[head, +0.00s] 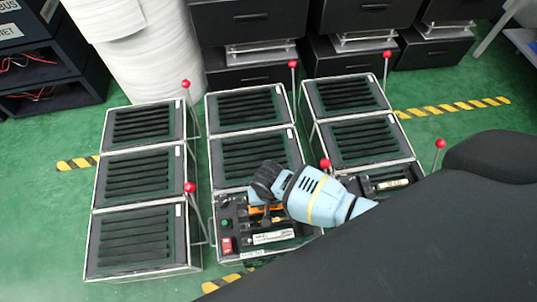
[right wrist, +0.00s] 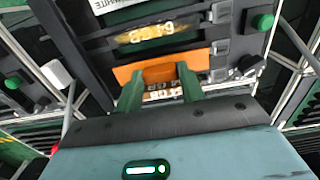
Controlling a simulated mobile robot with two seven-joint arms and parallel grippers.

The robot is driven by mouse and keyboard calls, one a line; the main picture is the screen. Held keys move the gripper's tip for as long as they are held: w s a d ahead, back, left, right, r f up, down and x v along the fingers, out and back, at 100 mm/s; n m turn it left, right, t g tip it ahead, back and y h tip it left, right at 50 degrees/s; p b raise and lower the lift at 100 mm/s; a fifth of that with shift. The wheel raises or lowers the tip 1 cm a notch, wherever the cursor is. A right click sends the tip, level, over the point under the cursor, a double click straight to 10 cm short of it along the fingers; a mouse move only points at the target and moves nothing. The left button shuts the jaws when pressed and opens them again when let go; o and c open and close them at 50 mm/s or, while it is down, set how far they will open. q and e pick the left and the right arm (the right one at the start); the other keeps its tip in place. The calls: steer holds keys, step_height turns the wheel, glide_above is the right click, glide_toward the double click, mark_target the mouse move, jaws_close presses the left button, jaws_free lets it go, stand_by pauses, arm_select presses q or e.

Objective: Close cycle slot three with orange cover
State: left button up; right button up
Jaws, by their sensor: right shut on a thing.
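The front unit (head: 270,238) of the middle column is uncovered, showing a dark panel with slots. My right gripper (head: 263,205) reaches down over it. An orange cover (head: 270,208) shows beside the gripper's end. In the right wrist view, the orange cover (right wrist: 205,60) lies across a slot, and the green fingers of my right gripper (right wrist: 160,77) are shut on it. A gold lettered strip (right wrist: 145,33) sits in the neighbouring slot. Another lettered strip (right wrist: 163,93) shows between the fingers. Slot numbers cannot be read. My left gripper is not in view.
Other slatted boxes (head: 140,240) stand in columns on both sides, with red-knobbed levers (head: 189,187) rising beside them. A red switch (head: 226,245) and a green button (right wrist: 265,22) are on the panel. Black drawers (head: 250,18) stand behind. Green floor (head: 50,215) is free at left.

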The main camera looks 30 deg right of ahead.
steer(key=shift+f+b, duration=0.6)
steer(key=shift+f, duration=0.5)
steer(key=o, duration=1)
step_height(320, 180, up, 8)
steer(key=p, duration=0.4)
steer(key=shift+f, duration=0.1)
